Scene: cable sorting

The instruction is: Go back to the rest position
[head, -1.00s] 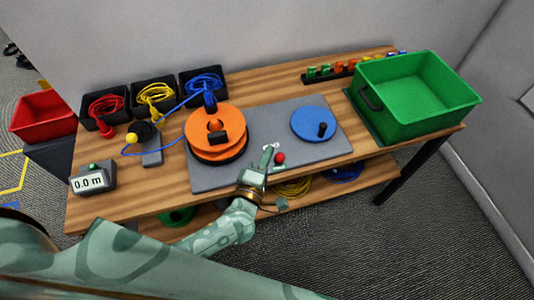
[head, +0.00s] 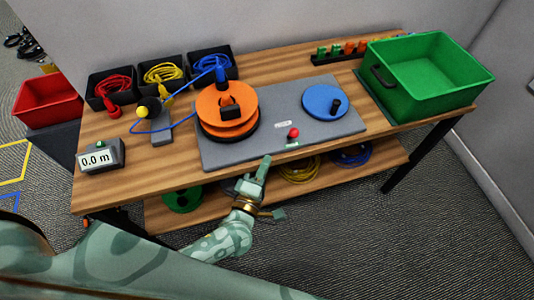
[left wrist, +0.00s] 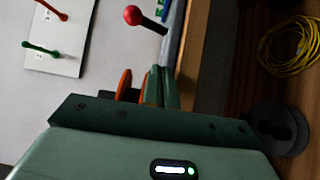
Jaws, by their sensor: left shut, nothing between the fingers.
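My left gripper (head: 265,163) is shut and empty, in front of the table's front edge in the head view, below the grey mat (head: 215,157). Its closed fingers (left wrist: 158,88) show in the left wrist view. A red knob (head: 294,132) stands on the mat beyond it, apart from it; the red knob also shows in the left wrist view (left wrist: 133,15). The orange spool (head: 212,107) and the blue disc (head: 318,98) sit on the mat. My right gripper is not in view.
A green crate (head: 395,99) stands at the table's right end. Black bins (head: 97,102) with red, yellow and blue cables line the back left. A display (head: 97,158) reads 0.0 m. Yellow cable (head: 298,172) lies on the lower shelf. Carpet in front is clear.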

